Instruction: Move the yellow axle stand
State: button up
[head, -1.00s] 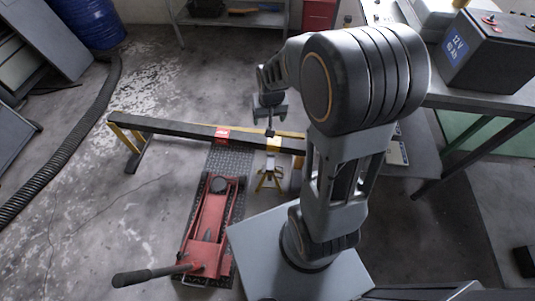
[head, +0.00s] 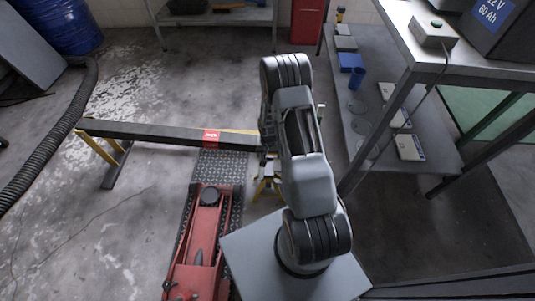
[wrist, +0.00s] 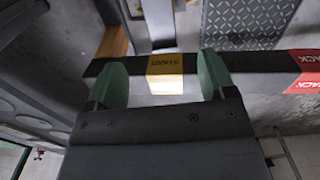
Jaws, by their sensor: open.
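The yellow axle stand (head: 265,188) is on the floor beside the black mat in the head view. My arm hides much of it, and only parts of its yellow legs show. My gripper (wrist: 162,72) is open in the wrist view, its two green fingertips apart with nothing held between them. Behind them runs a dark beam (head: 150,132) with a yellow label (wrist: 165,75) that lines up with the gap. A grey upright piece (wrist: 158,20) shows beyond the label; I cannot tell whether it belongs to the stand. In the head view my arm hides the gripper.
The beam has a red label (head: 211,138) and yellow legs at its left end. A red floor jack (head: 205,240) is on the black mat (head: 222,168). A metal workbench (head: 425,50) with a lower shelf stands to the right. Open floor lies left of the jack.

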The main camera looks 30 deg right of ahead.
aim_at(269, 167)
notch_tip(269, 167, down, 14)
jog(key=b, duration=0.5)
jog(key=shift+r, duration=0.15)
dwell(0.3)
grip_shut()
dwell(0.8)
